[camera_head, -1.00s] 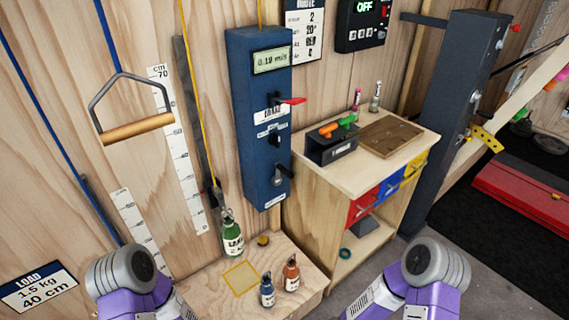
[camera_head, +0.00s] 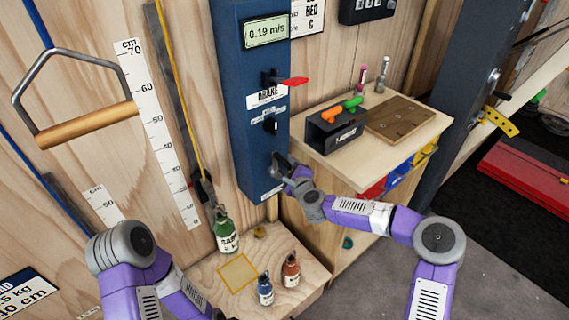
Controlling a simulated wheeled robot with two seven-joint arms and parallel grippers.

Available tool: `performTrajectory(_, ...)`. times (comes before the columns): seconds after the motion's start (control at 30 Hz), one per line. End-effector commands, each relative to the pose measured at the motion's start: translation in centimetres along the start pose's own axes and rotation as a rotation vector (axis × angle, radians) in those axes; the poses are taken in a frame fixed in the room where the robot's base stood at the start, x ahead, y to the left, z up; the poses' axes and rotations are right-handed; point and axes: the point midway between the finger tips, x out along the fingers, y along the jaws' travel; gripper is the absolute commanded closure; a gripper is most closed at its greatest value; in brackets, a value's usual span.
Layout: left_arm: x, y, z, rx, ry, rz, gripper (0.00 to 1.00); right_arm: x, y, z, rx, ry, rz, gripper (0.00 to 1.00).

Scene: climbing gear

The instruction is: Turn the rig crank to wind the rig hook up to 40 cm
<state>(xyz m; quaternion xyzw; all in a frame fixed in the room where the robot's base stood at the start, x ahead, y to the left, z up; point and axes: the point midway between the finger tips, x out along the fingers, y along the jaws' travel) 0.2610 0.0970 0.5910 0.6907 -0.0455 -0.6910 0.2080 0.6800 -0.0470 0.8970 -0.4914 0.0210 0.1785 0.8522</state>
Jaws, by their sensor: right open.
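The blue rig box (camera_head: 236,110) hangs on the wood wall, its display reading 0.19 m/s. My right gripper (camera_head: 281,164) is open at the rig crank low on the box's front. It covers most of the crank, so I cannot tell whether the fingers are around it or beside it. The dark rig hook (camera_head: 206,190) is on the yellow cord near the low end of the cm scale (camera_head: 158,130). A green bottle weight (camera_head: 226,234) is just below the hook; I cannot tell whether it hangs or stands. My left arm is at the lower left, its gripper out of view.
A red brake lever (camera_head: 293,82) and a black knob (camera_head: 270,125) sit above the crank. Blue (camera_head: 265,289) and orange (camera_head: 290,269) bottles stand on the low wooden shelf (camera_head: 312,284). A wooden cabinet (camera_head: 330,170) is close to the right. A wooden-handled grip (camera_head: 85,124) hangs left.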

Motion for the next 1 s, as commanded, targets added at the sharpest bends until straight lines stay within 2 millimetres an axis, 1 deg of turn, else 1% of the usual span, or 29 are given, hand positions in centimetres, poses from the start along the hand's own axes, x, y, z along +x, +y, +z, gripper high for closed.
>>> performTrajectory(0.03,0.2,-0.1,0.0,0.0,0.0,0.0,0.57,0.8,0.2,0.0,0.001,-0.001,0.001,0.49)
performTrajectory(0.1,0.3,-0.1,0.0,0.0,0.0,0.0,0.57,1.6,0.1,0.0,-0.001,-0.001,0.0,0.49)
performTrajectory(0.3,0.5,-0.2,-0.1,0.0,0.001,0.0,0.57,3.2,0.1,0.0,-0.003,-0.001,0.002,0.49)
performTrajectory(0.43,0.5,-0.2,-0.1,0.0,0.001,0.0,0.57,3.6,0.2,0.0,-0.003,-0.001,0.003,0.49)
performTrajectory(0.67,0.5,-0.2,-0.1,0.0,0.001,0.0,0.57,3.6,0.1,0.0,-0.003,-0.001,0.003,0.49)
performTrajectory(0.7,0.5,-0.2,-0.1,0.0,0.001,0.0,0.57,3.6,0.1,0.0,-0.004,-0.001,0.003,0.51)
performTrajectory(0.87,0.5,-0.2,-0.1,0.0,0.001,0.0,0.57,3.6,0.1,0.0,-0.004,-0.001,0.003,0.76)
performTrajectory(1.0,0.5,-0.2,-0.1,0.0,0.001,0.0,0.57,3.6,0.1,0.0,-0.004,-0.001,0.002,0.97)
